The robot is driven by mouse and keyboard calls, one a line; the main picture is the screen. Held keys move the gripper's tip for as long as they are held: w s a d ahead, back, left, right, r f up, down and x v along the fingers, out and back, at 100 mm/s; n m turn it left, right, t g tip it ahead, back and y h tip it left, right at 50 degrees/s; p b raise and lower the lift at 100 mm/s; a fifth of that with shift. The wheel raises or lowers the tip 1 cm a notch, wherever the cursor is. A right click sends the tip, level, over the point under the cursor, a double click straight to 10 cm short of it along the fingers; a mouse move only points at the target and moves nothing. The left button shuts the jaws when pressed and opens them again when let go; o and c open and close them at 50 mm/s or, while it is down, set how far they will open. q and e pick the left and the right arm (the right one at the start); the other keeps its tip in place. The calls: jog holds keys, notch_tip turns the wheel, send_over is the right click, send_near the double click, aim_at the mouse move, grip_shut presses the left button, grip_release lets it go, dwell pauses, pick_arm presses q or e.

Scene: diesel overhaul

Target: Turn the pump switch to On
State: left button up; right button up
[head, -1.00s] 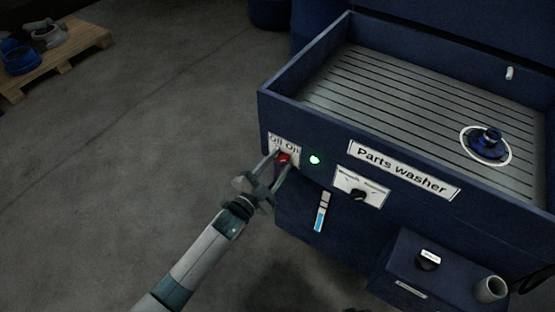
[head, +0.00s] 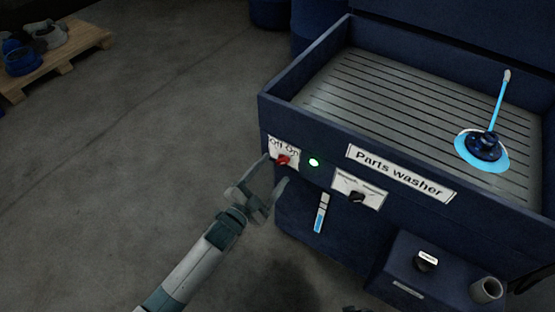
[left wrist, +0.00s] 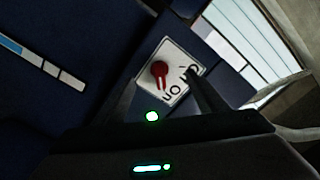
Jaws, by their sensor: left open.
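The pump switch (head: 283,160) is a red knob on a white plate lettered Off and On, at the left end of the parts washer's front. It also shows in the left wrist view (left wrist: 159,70), with its handle toward the "On" lettering. My left gripper (head: 273,172) is open, with its fingers just in front of and below the plate, apart from the knob. A green lamp (head: 314,162) is lit beside the switch. In the basin, a blue jet runs from the nozzle (head: 507,75) onto a dark blue part (head: 486,147).
The parts washer (head: 330,135) fills the right side. Its front has a second, black knob (head: 358,197) and a blue level gauge (head: 321,213). A box with a knob and a cup (head: 486,290) sits lower right. The floor at left is clear up to a pallet (head: 75,42).

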pick_arm(q)
jog(key=p+v, duration=0.1)
jog(key=v, duration=0.2)
jog(key=shift+s+a, duration=0.1)
jog(key=shift+s, duration=0.15)
pick_arm(e)
jog(key=shift+r, duration=0.75)
pick_arm(q)
jog(key=shift+f, duration=0.1)
jog(key=s+a+f+n+g+y, duration=0.1)
jog(key=s+a+f+n+y, duration=0.25)
jog(key=f, duration=0.65)
jog(key=s+a+f+n+g+y, duration=0.2)
jog(key=s+a+f+n, duration=0.25)
jog(key=f, duration=0.55)
jog(key=s+a+f+n+g+y, duration=0.1)
jog(key=s+a+f+n+g, duration=0.1)
jog(key=s+f, duration=0.6)
jog(key=s+a+f+n+g+y, duration=0.2)
jog(key=s+a+f, duration=0.4)
jog(key=s+f, duration=0.3)
jog(key=s+n, duration=0.1)
jog(key=s, duration=0.2)
jog(key=shift+n, duration=0.4)
pick_arm(e)
jog(key=w+a+f+t+y, duration=0.1)
jog(key=w+a+f+t, duration=0.3)
jog(key=a, duration=0.1)
jog(key=shift+w+a+t+y, duration=0.2)
jog(key=shift+a+t+y, duration=0.1)
